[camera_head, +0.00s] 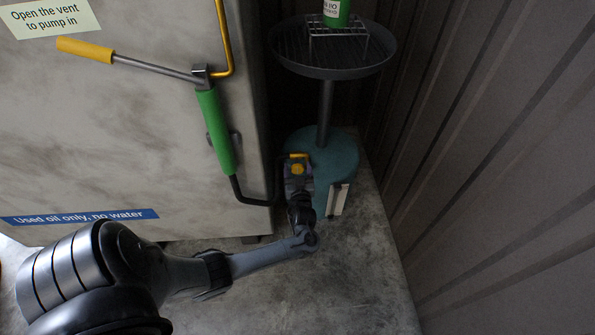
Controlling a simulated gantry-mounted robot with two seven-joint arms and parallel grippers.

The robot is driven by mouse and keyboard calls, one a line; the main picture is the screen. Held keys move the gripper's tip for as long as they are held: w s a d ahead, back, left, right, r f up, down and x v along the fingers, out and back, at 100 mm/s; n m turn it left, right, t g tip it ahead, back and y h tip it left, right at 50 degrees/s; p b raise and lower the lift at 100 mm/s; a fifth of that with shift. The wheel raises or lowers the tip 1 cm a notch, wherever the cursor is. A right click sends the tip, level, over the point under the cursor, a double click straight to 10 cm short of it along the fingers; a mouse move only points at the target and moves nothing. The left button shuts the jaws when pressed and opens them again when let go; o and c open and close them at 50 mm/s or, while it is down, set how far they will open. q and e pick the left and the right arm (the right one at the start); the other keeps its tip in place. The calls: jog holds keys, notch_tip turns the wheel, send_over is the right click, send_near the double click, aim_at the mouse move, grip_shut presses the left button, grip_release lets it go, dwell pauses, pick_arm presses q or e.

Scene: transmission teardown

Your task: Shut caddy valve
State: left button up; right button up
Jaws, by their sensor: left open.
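The oil caddy has a round teal drum (333,158) on the floor, with a post rising to a wide dark drain pan. A small yellow part (299,156), which looks like the valve handle, shows at the drum's left side. My left arm reaches in from the lower left, and my left gripper (297,172) is at this yellow part, in front of the drum. The gripper is open; its fingertips are small and dark, and I cannot tell whether they touch the handle. The gripper hides part of the valve. My right gripper is out of view.
A large grey tank (110,150) stands at left, with a green-sleeved crank (214,130) and a black hose near my gripper. A green bottle (336,12) stands on the pan's rack (338,40). A corrugated wall (490,150) closes the right side. The floor (350,280) in front is clear.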

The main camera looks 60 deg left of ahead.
pick_arm(q)
jog(key=shift+w+a, duration=0.1)
jog(key=shift+a, duration=0.2)
jog(key=shift+c, duration=0.2)
jog(key=c, duration=1)
jog(key=shift+o, duration=0.2)
